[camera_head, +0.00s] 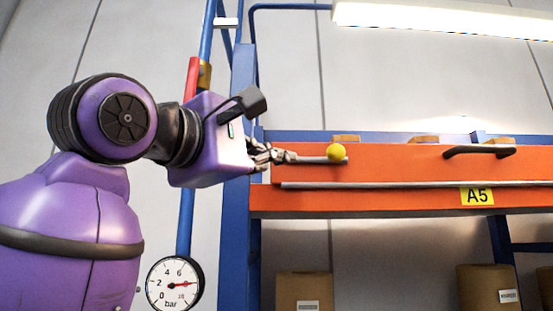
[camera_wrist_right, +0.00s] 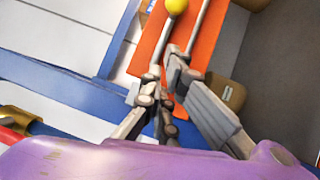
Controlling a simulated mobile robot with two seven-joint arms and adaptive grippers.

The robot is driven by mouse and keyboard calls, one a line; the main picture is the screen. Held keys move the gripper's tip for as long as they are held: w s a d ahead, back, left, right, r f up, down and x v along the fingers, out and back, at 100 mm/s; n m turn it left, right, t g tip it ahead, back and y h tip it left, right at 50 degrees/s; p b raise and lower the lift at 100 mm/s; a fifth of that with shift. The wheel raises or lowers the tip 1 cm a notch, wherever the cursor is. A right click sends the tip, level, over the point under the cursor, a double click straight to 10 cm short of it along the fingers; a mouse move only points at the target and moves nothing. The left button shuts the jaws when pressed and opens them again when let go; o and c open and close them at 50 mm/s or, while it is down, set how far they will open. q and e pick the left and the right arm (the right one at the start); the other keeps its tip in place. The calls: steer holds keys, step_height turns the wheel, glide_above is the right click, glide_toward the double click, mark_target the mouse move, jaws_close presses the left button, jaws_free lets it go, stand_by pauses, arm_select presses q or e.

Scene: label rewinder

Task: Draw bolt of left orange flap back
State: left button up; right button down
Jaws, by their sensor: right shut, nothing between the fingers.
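The left orange flap (camera_head: 400,163) is a long orange panel in the upper right of the head view. A grey bolt rod (camera_head: 315,160) lies level near its left end, with a yellow ball knob (camera_head: 337,153) at the rod's right end. The knob also shows at the top of the right wrist view (camera_wrist_right: 176,6). My right gripper (camera_head: 290,157) is shut and empty, at the left end of the rod and left of the knob. I cannot tell whether its fingertips touch the rod. My left gripper is not in view.
A blue post (camera_head: 240,110) stands behind my right wrist. A pressure gauge (camera_head: 175,284) is at lower left. Cardboard boxes (camera_head: 304,290) stand below.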

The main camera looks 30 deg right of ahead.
steer(key=b+v, duration=0.1)
steer(key=v, duration=0.7)
steer(key=shift+s, duration=0.45)
steer(key=shift+w+d+f, duration=0.1)
steer(key=shift+w+f, duration=0.05)
